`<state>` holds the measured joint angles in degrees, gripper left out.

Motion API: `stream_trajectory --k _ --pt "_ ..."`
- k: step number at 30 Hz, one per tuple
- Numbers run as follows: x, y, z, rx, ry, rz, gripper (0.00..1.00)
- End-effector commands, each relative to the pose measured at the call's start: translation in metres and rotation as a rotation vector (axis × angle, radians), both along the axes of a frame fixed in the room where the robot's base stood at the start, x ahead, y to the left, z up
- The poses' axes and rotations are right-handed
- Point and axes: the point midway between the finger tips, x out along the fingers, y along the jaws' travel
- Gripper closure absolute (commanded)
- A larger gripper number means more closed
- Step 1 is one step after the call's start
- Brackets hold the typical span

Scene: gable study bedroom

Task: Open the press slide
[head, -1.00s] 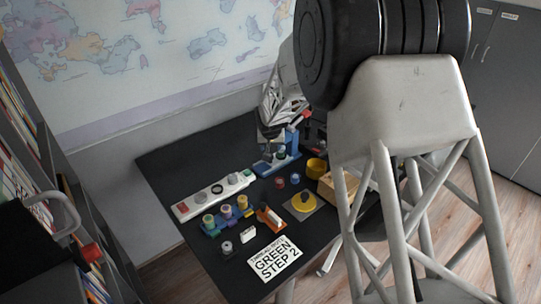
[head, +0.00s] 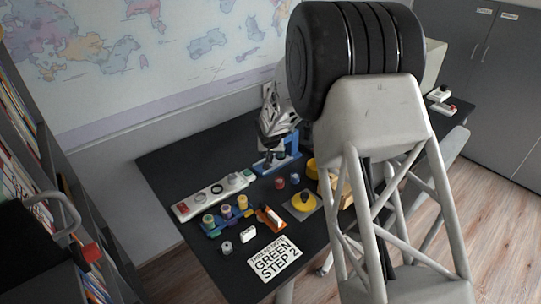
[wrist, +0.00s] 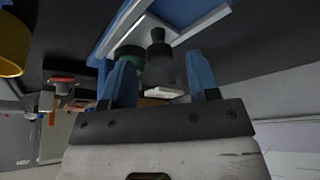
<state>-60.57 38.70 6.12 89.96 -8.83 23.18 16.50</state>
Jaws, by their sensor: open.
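The blue press (head: 294,142) stands at the back of the black table, with an upright and a low base. My gripper (head: 270,147) is over the press's left part and hides some of it. In the wrist view the blue fingers of my gripper (wrist: 160,62) are spread with nothing clamped. A black knob (wrist: 157,42) shows between and beyond the fingertips, beside a green round part (wrist: 129,57) and below a pale rail (wrist: 150,18) on the blue frame (wrist: 182,12). I cannot tell whether a finger touches the knob, or how far the slide is out.
A yellow cup (head: 311,166) stands right of the press, with small red (head: 280,183) and blue (head: 295,179) pieces in front.

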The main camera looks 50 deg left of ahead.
Motion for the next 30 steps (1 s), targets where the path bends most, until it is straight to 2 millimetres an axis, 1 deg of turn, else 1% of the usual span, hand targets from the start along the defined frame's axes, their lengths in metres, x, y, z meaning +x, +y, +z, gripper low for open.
stream_trajectory --k 6,17,18,20,28,30 --pt "0.0024 0.0029 -0.0104 -0.001 0.001 0.0 0.46" --pt "0.003 0.0034 -0.0119 -0.001 0.001 0.0 0.46" --pt "0.0029 0.0034 -0.0118 -0.001 0.001 0.0 0.49" --pt "0.0029 0.0034 -0.0118 -0.001 0.001 0.0 0.58" --pt "0.0029 0.0034 -0.0118 -0.001 0.001 0.0 0.99" --pt "0.0029 0.0033 -0.0117 -0.001 0.001 0.0 1.0"
